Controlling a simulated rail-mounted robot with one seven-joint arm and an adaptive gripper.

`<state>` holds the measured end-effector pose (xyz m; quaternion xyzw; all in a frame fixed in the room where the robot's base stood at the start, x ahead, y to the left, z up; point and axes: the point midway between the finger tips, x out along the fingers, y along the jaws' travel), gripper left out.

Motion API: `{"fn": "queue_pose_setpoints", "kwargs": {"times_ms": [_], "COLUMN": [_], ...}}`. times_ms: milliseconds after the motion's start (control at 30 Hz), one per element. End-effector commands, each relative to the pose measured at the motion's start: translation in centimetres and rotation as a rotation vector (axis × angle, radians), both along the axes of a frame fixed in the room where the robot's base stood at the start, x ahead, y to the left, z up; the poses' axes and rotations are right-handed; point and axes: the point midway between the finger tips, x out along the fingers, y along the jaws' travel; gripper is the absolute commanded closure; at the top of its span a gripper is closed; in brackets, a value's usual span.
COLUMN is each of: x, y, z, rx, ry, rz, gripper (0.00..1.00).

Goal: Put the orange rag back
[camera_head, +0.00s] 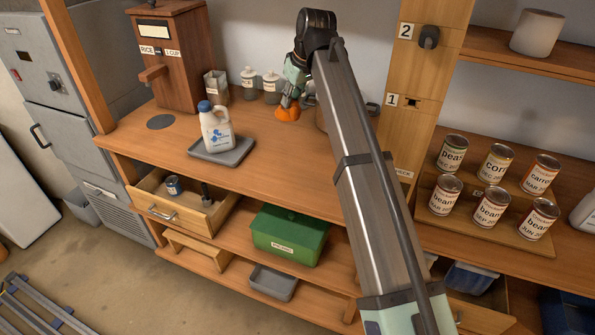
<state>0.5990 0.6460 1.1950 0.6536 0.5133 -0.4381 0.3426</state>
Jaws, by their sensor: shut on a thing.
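The orange rag (288,110) is a small crumpled orange shape near the back of the wooden counter (275,160), to the right of the jars. My gripper (290,97) is shut on it from above. The gripper is small and partly hidden by my arm, which crosses the middle of the view. I cannot tell whether the rag touches the counter.
A jug (216,132) stands on a grey tray (222,152). Jars (270,88) and a rice dispenser (172,60) stand left of the gripper. Cans (489,207) fill a stepped rack at right. An open drawer (176,213) sticks out below.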

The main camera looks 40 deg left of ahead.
Motion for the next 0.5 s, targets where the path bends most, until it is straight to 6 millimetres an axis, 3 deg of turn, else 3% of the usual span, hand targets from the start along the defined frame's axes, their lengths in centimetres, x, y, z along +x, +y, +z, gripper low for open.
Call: {"fn": "queue_pose_setpoints", "kwargs": {"times_ms": [100, 267, 500], "x": [0.0, -0.2, -0.2], "y": [1.6, 1.7, 1.5], "z": [-0.9, -3.2, -8.9], "rx": [0.000, 0.000, -0.002], "ry": [0.001, 0.002, 0.002], "rz": [0.030, 0.037, 0.036], "gripper": [1.00, 1.00, 1.00]}}
